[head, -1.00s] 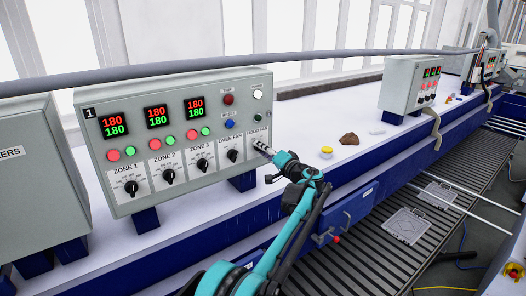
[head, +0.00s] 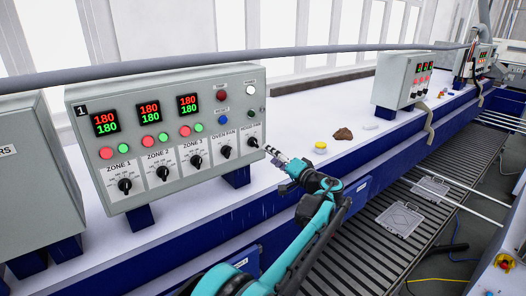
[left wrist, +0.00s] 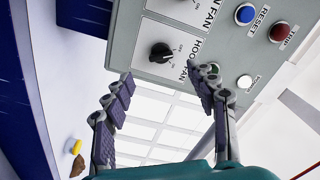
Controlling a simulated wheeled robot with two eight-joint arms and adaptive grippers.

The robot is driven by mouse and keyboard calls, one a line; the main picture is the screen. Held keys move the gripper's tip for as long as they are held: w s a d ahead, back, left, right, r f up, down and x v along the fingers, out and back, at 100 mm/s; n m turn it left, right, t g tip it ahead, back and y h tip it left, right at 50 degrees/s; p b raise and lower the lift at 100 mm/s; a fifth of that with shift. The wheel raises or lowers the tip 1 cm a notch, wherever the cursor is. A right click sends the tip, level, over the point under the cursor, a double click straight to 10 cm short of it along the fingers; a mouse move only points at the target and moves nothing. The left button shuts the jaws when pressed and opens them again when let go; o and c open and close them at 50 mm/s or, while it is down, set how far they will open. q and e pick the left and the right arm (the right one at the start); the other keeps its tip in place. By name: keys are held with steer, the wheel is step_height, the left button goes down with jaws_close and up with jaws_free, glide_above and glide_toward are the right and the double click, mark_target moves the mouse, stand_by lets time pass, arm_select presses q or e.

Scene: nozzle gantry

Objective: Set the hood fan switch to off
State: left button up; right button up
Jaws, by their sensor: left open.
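The hood fan switch (head: 253,142) is a black rotary knob at the lower right of the grey control panel (head: 75,155). In the left wrist view the knob (left wrist: 160,52) shows with its white pointer and small markings, too small to read surely. My left gripper (head: 272,152) is open and empty, just right of the knob in the head view. In the left wrist view its two fingers (left wrist: 163,80) spread to either side below the knob, apart from it. One fingertip partly covers the green button. My right gripper is out of view.
The oven fan knob (head: 225,152) sits just left of the hood fan switch. Blue reset (left wrist: 245,14), red trip (left wrist: 283,32) and white (left wrist: 244,81) buttons are above it. A yellow object (head: 320,146) and a brown lump (head: 343,134) lie on the white surface.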

arm_select(q)
steer(key=shift+v, duration=1.35)
steer(key=shift+a+f, duration=0.1)
steer(key=s+a+f+n+g+h+b, duration=0.1)
steer(key=s+a+f+g+h+b, duration=0.15)
steer(key=s+a+f+b, duration=0.65)
steer(key=s+a+f+n+g+h+b, duration=0.15)
steer(key=s+a+f+g+b, duration=0.4)
steer(key=a+f, duration=0.6)
steer(key=s+a+f+n+h+b, duration=0.1)
steer(key=s+a+f+h+b, duration=0.1)
steer(key=s+f+b, duration=0.5)
steer(key=s+a+f+n+h+b, duration=0.1)
steer(key=s+f+h+b, duration=0.3)
steer(key=s+f, duration=1.5)
steer(key=a+f+b, duration=0.1)
steer(key=b, duration=0.2)
steer(key=shift+s+t+h, duration=0.3)
steer(key=shift+s, duration=0.05)
